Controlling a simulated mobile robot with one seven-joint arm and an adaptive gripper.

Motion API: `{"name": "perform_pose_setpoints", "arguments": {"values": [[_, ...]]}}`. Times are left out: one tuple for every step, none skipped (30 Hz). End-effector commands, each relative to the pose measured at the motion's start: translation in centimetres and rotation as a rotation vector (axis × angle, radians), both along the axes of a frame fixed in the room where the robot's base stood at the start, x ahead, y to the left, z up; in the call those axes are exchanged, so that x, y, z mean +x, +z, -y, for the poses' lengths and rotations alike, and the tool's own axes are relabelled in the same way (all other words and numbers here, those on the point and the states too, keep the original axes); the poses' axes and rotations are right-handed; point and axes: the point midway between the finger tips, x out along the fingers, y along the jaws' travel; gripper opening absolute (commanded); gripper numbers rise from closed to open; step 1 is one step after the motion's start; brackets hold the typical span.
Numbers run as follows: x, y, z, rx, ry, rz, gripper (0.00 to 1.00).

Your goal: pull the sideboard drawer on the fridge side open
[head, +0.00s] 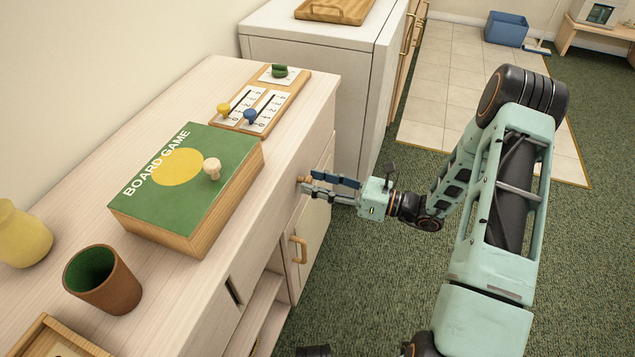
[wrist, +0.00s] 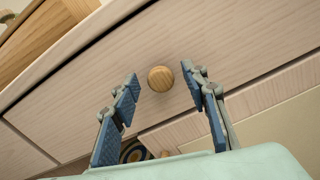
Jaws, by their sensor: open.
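The pale wooden sideboard (head: 185,90) runs along the wall at the left in the head view. Its drawer at the end near the white fridge (head: 320,70) has a round wooden knob (wrist: 160,78). The drawer front (wrist: 90,95) looks closed in the wrist view. My gripper (head: 309,184) is at the sideboard's front by this knob. Its two blue-padded fingers are apart, one on each side of the knob in the wrist view. I cannot tell whether either finger touches it. The knob is largely hidden by the fingers in the head view.
A green board game box (head: 150,190), a scoring board (head: 262,98), a brown cup (head: 103,280) and a yellow vase (head: 22,235) stand on the sideboard. A cupboard door with a wooden handle (head: 298,250) is below the drawer. Green carpet (head: 370,290) in front is clear.

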Motion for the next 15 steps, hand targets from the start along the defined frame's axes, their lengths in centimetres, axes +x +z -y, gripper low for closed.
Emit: {"name": "perform_pose_setpoints", "arguments": {"values": [[0.0, 0.01, 0.01, 0.0, 0.0, 0.0, 0.39], [0.0, 0.01, 0.02, 0.0, 0.0, 0.0, 0.36], [0.0, 0.01, 0.02, 0.0, 0.0, 0.0, 0.31], [0.0, 0.0, 0.02, 0.0, 0.0, 0.0, 0.28], [0.0, 0.0, 0.03, 0.0, 0.0, 0.0, 0.25], [0.0, 0.0, 0.03, 0.0, 0.0, 0.0, 0.2], [0.0, 0.0, 0.03, 0.0, 0.0, 0.0, 0.17], [0.0, 0.0, 0.03, 0.0, 0.0, 0.0, 0.14], [0.0, 0.0, 0.03, 0.0, 0.0, 0.0, 0.09], [0.0, 0.0, 0.04, 0.0, 0.0, 0.0, 0.06], [0.0, 0.0, 0.04, 0.0, 0.0, 0.0, 0.03], [0.0, 0.0, 0.04, 0.0, 0.0, 0.0, 0.0], [0.0, 0.0, 0.04, 0.0, 0.0, 0.0, 0.0], [0.0, 0.0, 0.04, 0.0, 0.0, 0.0, 0.0], [0.0, 0.0, 0.04, 0.0, 0.0, 0.0, 0.0]]}}
